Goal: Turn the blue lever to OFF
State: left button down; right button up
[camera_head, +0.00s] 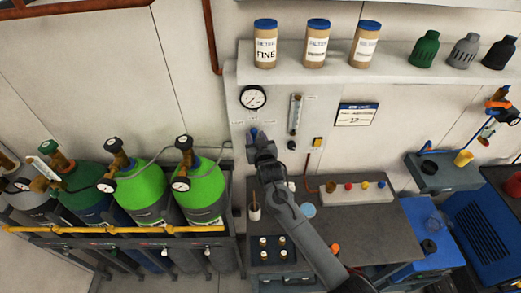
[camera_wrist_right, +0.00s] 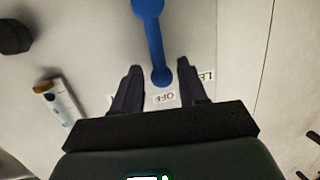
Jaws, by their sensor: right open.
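The blue lever (camera_wrist_right: 154,40) is on the pale wall panel. In the right wrist view, its rounded tip lies between the fingertips of my right gripper (camera_wrist_right: 160,68), with a gap on each side. The tip points at the OFF label (camera_wrist_right: 163,97); part of another label, starting with LE, shows to the right. In the head view, a small part of the blue lever (camera_head: 253,133) shows above my right gripper (camera_head: 257,138), which hides the rest. My right gripper is open around the lever tip. My left gripper is not in view.
A round gauge (camera_head: 253,97) and a flowmeter (camera_head: 295,114) are close by on the panel. A shelf (camera_head: 390,71) with jars and caps juts out above. Green gas cylinders (camera_head: 146,190) stand at the left. A grey workbench (camera_head: 365,227) lies below my right arm.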

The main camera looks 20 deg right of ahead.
jog(key=b+v, duration=0.1)
jog(key=v, duration=0.9)
jog(key=shift+f, duration=0.1)
jog(key=s+d+f+g+p, duration=0.2)
jog(key=s+f+g, duration=0.1)
jog(key=s+f, duration=0.55)
jog(key=s+d+f+g+p, duration=0.1)
jog(key=s+f+g+p, duration=0.1)
jog(key=s+f, duration=0.65)
jog(key=s+r+n+g+p, duration=0.1)
jog(key=s+r+g, duration=0.2)
jog(key=s, duration=0.7)
jog(key=s+r+n+g+y, duration=0.1)
jog(key=s+r+g, duration=0.2)
jog(key=s, duration=0.8)
notch_tip(320, 180, up, 2)
jog(key=shift+s+d+r+n+g+p, duration=0.2)
jog(key=shift+s+d+n+g+p, duration=0.1)
jog(key=shift+d+n+g+p, duration=0.15)
